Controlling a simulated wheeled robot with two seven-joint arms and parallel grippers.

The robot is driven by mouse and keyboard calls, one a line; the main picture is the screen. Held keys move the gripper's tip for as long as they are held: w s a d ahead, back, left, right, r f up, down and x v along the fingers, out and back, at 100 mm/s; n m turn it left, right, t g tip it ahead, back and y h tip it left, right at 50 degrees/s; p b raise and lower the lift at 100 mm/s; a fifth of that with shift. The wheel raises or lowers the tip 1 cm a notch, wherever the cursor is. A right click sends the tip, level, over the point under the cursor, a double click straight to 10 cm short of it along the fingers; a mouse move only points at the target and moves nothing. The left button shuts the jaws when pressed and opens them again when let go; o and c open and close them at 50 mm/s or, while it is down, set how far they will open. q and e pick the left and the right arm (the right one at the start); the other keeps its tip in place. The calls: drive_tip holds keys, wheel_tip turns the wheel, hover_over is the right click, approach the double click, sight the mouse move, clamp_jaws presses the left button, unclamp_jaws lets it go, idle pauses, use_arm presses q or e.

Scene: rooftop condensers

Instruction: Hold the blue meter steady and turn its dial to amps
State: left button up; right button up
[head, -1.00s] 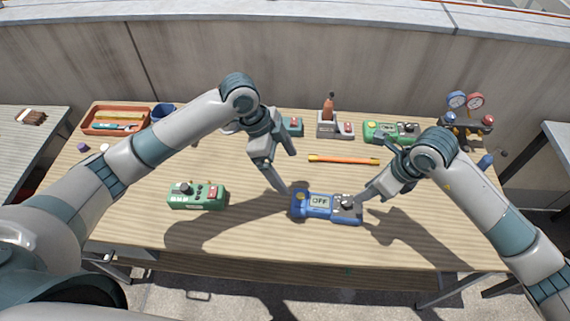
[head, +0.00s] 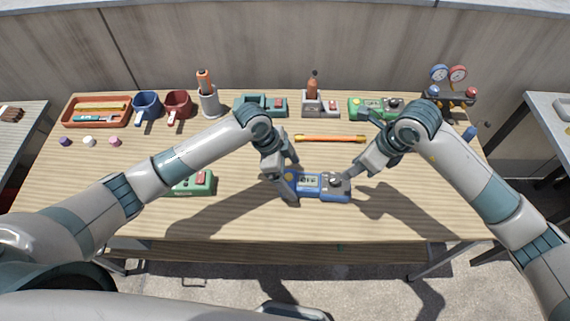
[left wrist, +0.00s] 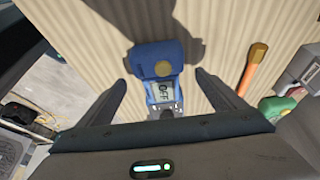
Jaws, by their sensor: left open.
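The blue meter (head: 307,184) lies on the wooden bench, its dial (head: 335,182) at its right end. In the left wrist view the meter (left wrist: 152,54) lies between my finger tips, its screen reading OFF. My left gripper (head: 284,180) is open at the meter's left end, with a finger on either side; the wrist view shows gaps between the fingers and the meter. My right gripper (head: 351,175) is beside the dial at the meter's right end. Its fingers are too small and covered to tell whether they are open or touch the dial.
A green meter (head: 200,184) is partly behind my left arm. An orange-and-yellow stick (head: 330,139) lies behind the blue meter. Mugs, a tray (head: 67,122), more instruments and a gauge set (head: 449,97) line the back. The bench's front strip is clear.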

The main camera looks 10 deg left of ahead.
sight(295, 180)
use_arm(q)
drive_tip(key=shift+x, duration=1.9)
drive_tip(key=c, duration=1.3)
drive_tip(key=shift+c, duration=1.1)
use_arm(e)
drive_tip(key=o, duration=0.3)
drive_tip(key=shift+o, duration=0.3)
drive_tip(key=n, duration=0.1)
drive_tip(key=a+n, duration=0.2)
drive_tip(key=n, duration=0.1)
drive_tip(key=shift+w+r+g+h, duration=0.25)
drive_tip(key=shift+r+g+h, duration=0.05)
drive_tip(key=shift+r, duration=0.05)
drive_tip(key=n+h, duration=0.1)
drive_tip(key=n, duration=0.3)
drive_tip(key=w+a+r+n+h, duration=0.1)
drive_tip(key=n, duration=0.3)
drive_tip(key=r+n+g+h, duration=0.1)
drive_tip(key=n, duration=0.2)
drive_tip(key=shift+w+a+r+n, duration=0.2)
drive_tip(key=shift+w+a+n, duration=0.05)
drive_tip(key=shift+a+n, duration=0.15)
drive_tip(key=shift+f, duration=0.1)
